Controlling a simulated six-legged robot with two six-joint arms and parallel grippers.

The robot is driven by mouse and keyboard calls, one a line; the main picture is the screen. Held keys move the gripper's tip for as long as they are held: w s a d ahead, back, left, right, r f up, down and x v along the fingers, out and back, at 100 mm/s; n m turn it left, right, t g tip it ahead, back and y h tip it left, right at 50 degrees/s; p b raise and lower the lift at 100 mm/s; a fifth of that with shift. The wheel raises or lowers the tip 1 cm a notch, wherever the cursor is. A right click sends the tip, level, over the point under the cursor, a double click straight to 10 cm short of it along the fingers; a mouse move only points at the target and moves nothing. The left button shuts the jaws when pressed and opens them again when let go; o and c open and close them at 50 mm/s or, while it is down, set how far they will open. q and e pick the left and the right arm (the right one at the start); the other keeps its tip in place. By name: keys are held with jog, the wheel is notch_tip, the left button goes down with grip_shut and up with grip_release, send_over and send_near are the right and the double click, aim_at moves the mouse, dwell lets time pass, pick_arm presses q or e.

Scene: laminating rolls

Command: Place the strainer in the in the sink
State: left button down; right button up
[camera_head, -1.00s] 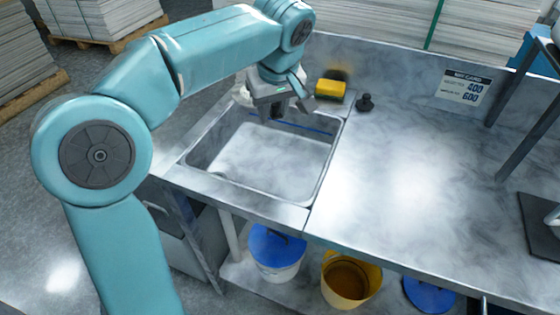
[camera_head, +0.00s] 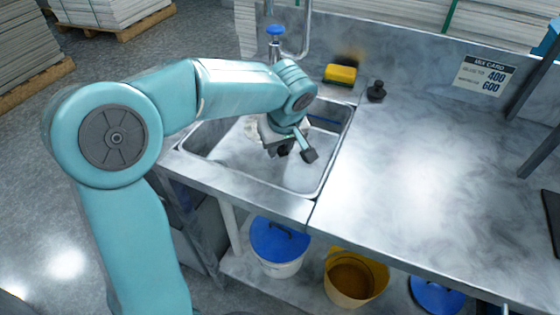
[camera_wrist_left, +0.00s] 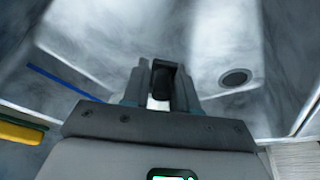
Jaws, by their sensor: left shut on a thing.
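My left gripper (camera_head: 283,151) is low over the sink basin (camera_head: 320,170), pointing down. In the left wrist view the gripper (camera_wrist_left: 160,85) is shut on a small dark piece, which I take to be the strainer (camera_wrist_left: 162,82); only its dark upper part shows between the fingers. The rest is hidden, so I cannot tell whether it touches the basin floor. The round dark drain (camera_wrist_left: 235,77) lies in the basin floor to the right of the fingers and apart from them. My right gripper is not in view.
A blue-topped tap (camera_head: 275,32) stands behind the sink. A blue-lidded bucket (camera_head: 278,245) and a yellow bucket (camera_head: 353,278) stand below. The counter's middle is clear.

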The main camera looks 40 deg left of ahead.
aim_at(278, 167)
pick_arm(q)
notch_tip(278, 167, down, 4)
jog(key=shift+r+b, duration=0.15)
jog(key=shift+b, duration=0.35)
jog(key=shift+w+f, duration=0.1)
jog(key=shift+f, duration=0.2)
jog(key=shift+f, duration=0.15)
jog(key=c, duration=0.9)
grip_release()
jog(key=shift+r, duration=0.2)
